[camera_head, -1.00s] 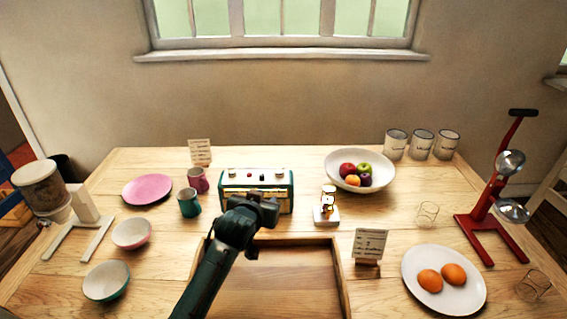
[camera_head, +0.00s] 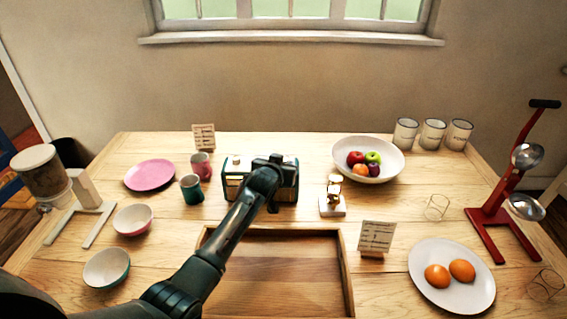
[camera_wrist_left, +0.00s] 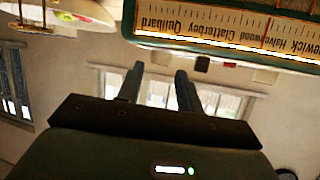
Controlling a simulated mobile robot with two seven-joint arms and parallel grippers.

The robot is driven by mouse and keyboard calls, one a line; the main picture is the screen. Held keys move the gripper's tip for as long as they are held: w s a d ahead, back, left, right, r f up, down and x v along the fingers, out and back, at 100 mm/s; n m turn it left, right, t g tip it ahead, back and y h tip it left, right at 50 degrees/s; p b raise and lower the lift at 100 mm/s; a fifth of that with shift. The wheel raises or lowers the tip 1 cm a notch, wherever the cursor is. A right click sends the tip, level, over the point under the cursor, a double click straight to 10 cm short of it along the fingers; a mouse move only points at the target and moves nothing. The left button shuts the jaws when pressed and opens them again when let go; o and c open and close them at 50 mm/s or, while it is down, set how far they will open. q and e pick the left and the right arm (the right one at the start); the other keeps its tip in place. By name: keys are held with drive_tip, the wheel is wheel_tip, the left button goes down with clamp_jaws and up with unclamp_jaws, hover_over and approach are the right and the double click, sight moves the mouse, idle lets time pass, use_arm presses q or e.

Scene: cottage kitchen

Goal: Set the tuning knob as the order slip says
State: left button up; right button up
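The green radio (camera_head: 232,183) with a cream top stands behind the wooden tray, partly hidden by my left arm. A pale knob (camera_head: 236,160) shows on its top left; I cannot tell which knob is for tuning. In the left wrist view the lit dial (camera_wrist_left: 225,25) appears upside down, with names including Quilbard and Clatterbey. My left gripper (camera_head: 275,180) is at the radio's right part. Its fingers (camera_wrist_left: 158,85) are apart, with nothing seen between them. Written cards stand at the front right (camera_head: 376,237) and back left (camera_head: 204,137); their writing is unreadable. My right gripper is out of view.
The wooden tray (camera_head: 347,280) lies in front of the radio. A white figurine stand (camera_head: 332,207) and a fruit bowl (camera_head: 345,149) are to the radio's right. A teal mug (camera_head: 191,189) and a pink mug (camera_head: 202,167) stand close on its left.

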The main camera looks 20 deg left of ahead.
sight(285, 160)
use_arm(q)
drive_tip(key=shift+b+x, duration=0.35)
drive_tip(key=shift+x, duration=1.35)
drive_tip(key=shift+c, duration=0.4)
drive_tip(key=c, duration=0.6)
